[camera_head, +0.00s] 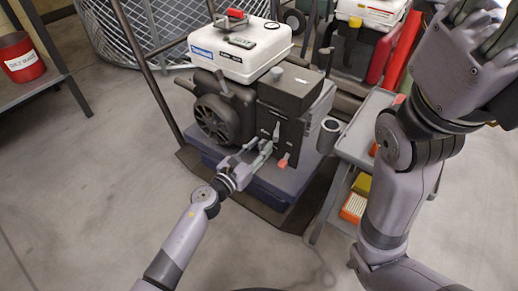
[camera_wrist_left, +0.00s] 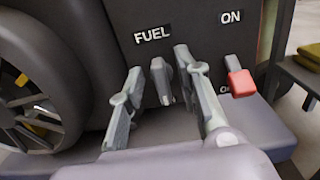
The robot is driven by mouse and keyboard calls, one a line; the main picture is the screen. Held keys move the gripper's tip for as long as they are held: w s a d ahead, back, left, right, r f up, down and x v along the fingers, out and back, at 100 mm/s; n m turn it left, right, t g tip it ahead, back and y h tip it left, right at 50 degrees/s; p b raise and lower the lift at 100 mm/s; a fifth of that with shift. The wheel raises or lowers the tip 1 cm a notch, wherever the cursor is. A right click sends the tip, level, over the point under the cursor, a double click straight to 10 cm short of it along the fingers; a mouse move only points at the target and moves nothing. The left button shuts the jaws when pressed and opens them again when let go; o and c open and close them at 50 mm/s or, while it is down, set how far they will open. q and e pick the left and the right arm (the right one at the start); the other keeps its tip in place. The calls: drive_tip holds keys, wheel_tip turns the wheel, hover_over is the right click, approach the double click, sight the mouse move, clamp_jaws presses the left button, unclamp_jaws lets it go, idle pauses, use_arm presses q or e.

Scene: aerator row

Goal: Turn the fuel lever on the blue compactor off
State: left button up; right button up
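The compactor (camera_head: 295,92) stands mid-view in the head view, with a white top and a dark blue base. Its dark panel carries a FUEL label (camera_wrist_left: 152,34), an ON label (camera_wrist_left: 231,17) and a lower label, partly hidden. A lever with a red end (camera_wrist_left: 241,83) sits between the last two, red end low; it also shows in the head view (camera_head: 283,162). My left gripper (camera_wrist_left: 162,110) is at the panel, left of the red end, its fingers apart and clear of it. A short grey piece shows between them; I cannot tell what it is. My right gripper (camera_head: 482,28) is raised, partly cut off.
A small grey cart (camera_head: 362,130) stands right of the compactor, with colored items on its lower shelf. A red bucket (camera_head: 20,58) is on a shelf at the left. Another machine (camera_head: 355,45) is behind. The floor in front is clear.

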use_arm(q)
drive_tip(key=shift+c, duration=0.6)
clamp_jaws()
